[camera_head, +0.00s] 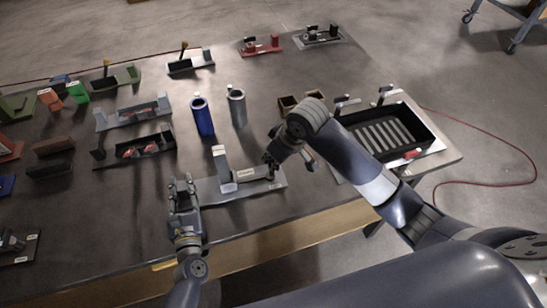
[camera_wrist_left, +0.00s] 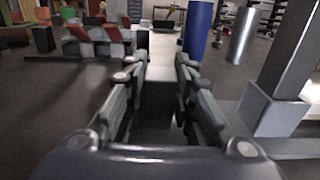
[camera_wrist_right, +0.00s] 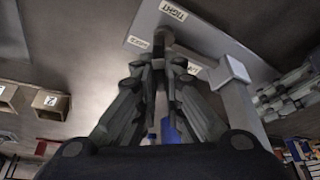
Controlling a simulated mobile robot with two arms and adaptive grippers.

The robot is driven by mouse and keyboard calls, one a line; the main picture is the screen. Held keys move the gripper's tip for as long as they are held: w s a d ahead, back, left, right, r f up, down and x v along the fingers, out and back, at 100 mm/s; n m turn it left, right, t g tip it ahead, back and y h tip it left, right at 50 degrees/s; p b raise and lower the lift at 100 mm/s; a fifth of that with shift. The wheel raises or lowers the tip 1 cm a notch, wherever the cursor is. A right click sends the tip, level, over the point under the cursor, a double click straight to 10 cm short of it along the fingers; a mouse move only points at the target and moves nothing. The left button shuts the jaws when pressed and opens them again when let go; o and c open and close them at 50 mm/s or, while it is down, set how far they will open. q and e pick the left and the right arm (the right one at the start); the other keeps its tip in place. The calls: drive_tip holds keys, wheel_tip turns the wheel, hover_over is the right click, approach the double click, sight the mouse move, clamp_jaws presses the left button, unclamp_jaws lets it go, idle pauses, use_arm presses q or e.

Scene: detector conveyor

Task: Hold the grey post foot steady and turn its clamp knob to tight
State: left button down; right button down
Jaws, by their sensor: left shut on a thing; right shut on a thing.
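The grey post foot (camera_head: 213,190) is a long flat plate on the dark table, with an upright grey post (camera_head: 222,165) on it. My left gripper (camera_head: 181,186) is at its left end, shut on a grey upright block (camera_wrist_left: 157,80) of the foot. My right gripper (camera_head: 269,160) is above its right end. In the right wrist view, my right gripper (camera_wrist_right: 163,62) is shut on the clamp knob (camera_wrist_right: 161,38), mostly hidden by the fingers. A TIGHT label (camera_wrist_right: 173,11) and another label (camera_wrist_right: 138,42) lie near the knob. The knob's exact angle is hard to tell.
A blue cylinder (camera_head: 203,118) and a grey cylinder (camera_head: 237,108) stand behind the foot. A black tray (camera_head: 425,127) is at the right, beyond my right arm. Several fixtures stand at the left and back. The table's front edge (camera_head: 270,235) is close.

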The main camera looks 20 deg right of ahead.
drive_tip(key=m+h, duration=0.1)
drive_tip(key=m, duration=0.2)
drive_tip(key=m+t+h, duration=0.1)
drive_tip(key=m, duration=0.2)
drive_tip(key=shift+a, duration=0.2)
drive_tip(key=shift+m, duration=0.3)
drive_tip(key=c, duration=1.7)
unclamp_jaws()
drive_tip(key=v, duration=1.2)
drive_tip(key=shift+a, duration=0.15)
